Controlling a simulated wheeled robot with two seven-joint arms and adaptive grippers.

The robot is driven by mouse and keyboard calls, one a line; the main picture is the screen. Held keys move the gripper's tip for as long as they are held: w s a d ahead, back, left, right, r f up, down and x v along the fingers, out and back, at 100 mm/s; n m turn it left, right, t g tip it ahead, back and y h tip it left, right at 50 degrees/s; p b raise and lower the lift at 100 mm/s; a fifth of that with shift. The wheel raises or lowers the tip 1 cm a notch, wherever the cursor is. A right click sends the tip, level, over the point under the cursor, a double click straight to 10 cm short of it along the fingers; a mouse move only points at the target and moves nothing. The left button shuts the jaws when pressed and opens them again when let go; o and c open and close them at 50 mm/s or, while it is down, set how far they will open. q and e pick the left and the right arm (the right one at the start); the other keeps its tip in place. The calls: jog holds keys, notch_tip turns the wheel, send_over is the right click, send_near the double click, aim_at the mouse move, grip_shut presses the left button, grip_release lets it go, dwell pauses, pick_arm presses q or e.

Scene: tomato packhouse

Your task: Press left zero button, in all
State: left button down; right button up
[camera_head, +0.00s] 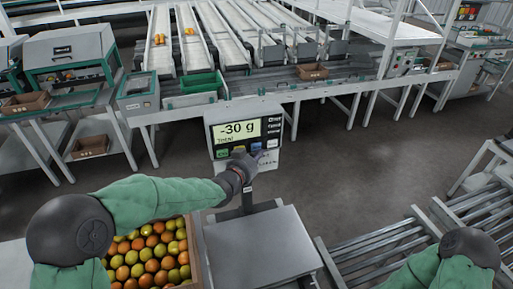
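The scale indicator (243,133) stands upright on a post behind the weighing platform (262,248). Its display (236,131) reads "-30 g" with "Total" below. A row of coloured buttons runs under the display: a green button (222,153) at the left end, a blue one (256,146) further right, and another at the right end. The button labels are too small to read. My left gripper (258,156) is at the panel, its tips just below the blue button; contact is unclear. It hides part of the lower panel. My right gripper is out of view.
The weighing platform is bare. A crate of red and green tomatoes (193,235) stands left of it, under my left arm. A roller conveyor (385,243) lies to the right. The sorting line with its green tray (203,84) stands behind, across open floor.

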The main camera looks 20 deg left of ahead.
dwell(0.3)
pick_arm(q)
jog(key=shift+w+a+b, duration=0.25)
jog(key=shift+w+b, duration=0.1)
jog(key=shift+b, duration=0.05)
jog(key=shift+w+a, duration=0.2)
jog(key=shift+w, duration=0.1)
dwell(0.7)
jog(key=shift+s+d, duration=0.1)
dwell(0.4)
jog(key=shift+s+d+b, duration=0.35)
jog(key=shift+s+b, duration=0.15)
jog(key=shift+s, duration=0.1)
jog(key=shift+d, duration=0.1)
